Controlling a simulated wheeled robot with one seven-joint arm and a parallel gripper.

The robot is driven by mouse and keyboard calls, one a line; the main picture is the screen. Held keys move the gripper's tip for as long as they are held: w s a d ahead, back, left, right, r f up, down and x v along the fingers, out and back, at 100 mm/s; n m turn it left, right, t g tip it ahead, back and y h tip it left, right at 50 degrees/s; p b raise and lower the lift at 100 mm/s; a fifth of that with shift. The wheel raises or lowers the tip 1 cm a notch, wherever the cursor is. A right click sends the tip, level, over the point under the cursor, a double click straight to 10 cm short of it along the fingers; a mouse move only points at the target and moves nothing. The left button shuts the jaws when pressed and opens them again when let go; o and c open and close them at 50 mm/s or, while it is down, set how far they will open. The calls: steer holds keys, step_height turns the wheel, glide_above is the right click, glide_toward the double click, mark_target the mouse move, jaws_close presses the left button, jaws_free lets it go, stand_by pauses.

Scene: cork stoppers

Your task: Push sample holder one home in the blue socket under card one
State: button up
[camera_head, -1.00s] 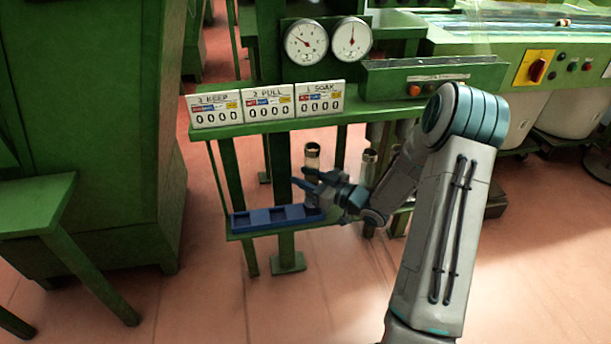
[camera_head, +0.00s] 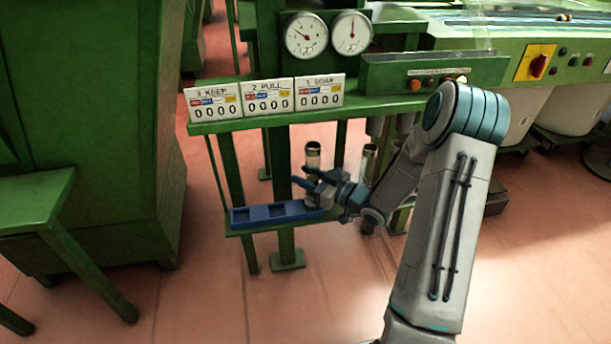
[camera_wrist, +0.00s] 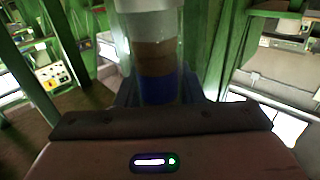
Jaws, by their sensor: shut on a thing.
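Sample holder one (camera_head: 313,157) is an upright clear tube with a dark cap rim and pale contents. My gripper (camera_head: 312,186) is shut on it near its lower part, over the right end of the blue tray (camera_head: 274,213). In the wrist view the holder (camera_wrist: 155,55) stands between the jaws, with brown cork-like matter and blue below it. The tray has sockets in a row; the left and middle ones look empty. The right socket is hidden by my gripper, so I cannot tell how deep the holder sits. Card one (camera_head: 320,92), reading "1 SOAK", stands above on the green shelf.
Cards "2 PULL" (camera_head: 267,95) and "3 KEEP" (camera_head: 214,105) stand left of card one. A second tube (camera_head: 368,163) stands right of the holder, close behind my wrist. Two dials (camera_head: 328,35) sit above. The green shelf edge (camera_head: 270,120) overhangs behind the tray.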

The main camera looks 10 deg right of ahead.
steer(key=shift+f+b, duration=1)
steer(key=shift+f, duration=0.35)
stand_by(1.6)
steer(key=o, duration=1.1)
steer(key=shift+c, duration=0.2)
steer(key=p+v, duration=0.3)
steer(key=v, duration=1.1)
steer(key=shift+p, duration=0.4)
steer(key=shift+a+r, duration=0.1)
